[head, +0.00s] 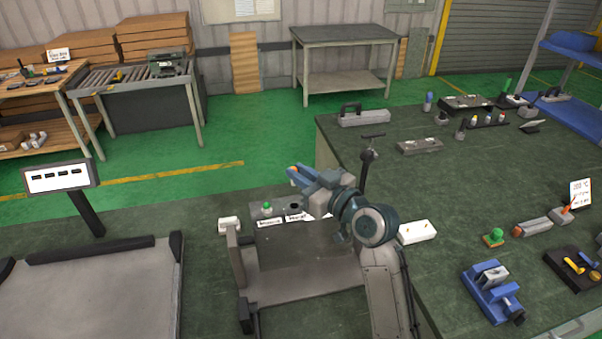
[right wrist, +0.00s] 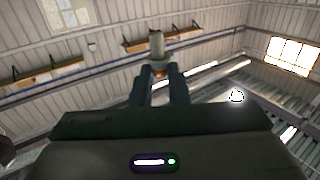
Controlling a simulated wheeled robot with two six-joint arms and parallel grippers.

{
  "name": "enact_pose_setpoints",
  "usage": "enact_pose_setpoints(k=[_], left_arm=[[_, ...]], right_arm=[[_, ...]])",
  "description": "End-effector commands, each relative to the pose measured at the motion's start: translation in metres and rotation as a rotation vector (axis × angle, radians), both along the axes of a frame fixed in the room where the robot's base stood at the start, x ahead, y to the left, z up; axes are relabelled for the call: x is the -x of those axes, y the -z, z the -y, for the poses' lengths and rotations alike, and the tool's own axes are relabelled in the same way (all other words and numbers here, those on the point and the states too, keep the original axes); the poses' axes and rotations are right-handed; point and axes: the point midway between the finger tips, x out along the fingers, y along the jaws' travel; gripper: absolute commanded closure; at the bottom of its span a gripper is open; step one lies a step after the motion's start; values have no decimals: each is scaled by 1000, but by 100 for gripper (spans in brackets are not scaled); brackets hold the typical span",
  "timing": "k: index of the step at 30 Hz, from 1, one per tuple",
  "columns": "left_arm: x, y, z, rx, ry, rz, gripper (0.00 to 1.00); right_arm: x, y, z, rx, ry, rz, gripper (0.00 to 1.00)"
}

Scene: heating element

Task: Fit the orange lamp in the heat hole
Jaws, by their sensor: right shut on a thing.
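My right gripper (head: 296,174) is above the back edge of a small grey fixture (head: 285,248) and points left and away. It is shut on the orange lamp, of which a small orange bit (head: 292,168) shows at the fingertips. In the right wrist view the lamp (right wrist: 157,47) is a grey cylinder standing out past the gripper (right wrist: 160,82), with orange between the fingertips. A green lamp (head: 266,207) stands on the fixture's strip. A dark hole (head: 294,207) is to its right, behind a partly hidden label. My left gripper is not in view.
A white block (head: 416,231) with small pins lies right of the fixture. A black lever (head: 366,157) stands behind my wrist. A blue vise (head: 490,289) and a green button (head: 494,238) are on the right table. A scale with a display (head: 61,176) stands at left.

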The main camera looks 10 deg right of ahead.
Motion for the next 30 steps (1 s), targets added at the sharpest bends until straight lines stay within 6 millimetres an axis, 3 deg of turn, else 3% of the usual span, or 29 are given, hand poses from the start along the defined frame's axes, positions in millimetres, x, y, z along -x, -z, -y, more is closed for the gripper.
enact_pose_setpoints(k=[18, 30], left_arm=[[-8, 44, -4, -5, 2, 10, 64], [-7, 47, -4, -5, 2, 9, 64]], right_arm=[[0, 52, 0, -1, 0, 0, 100], [0, 56, 0, 0, 0, 0, 100]])
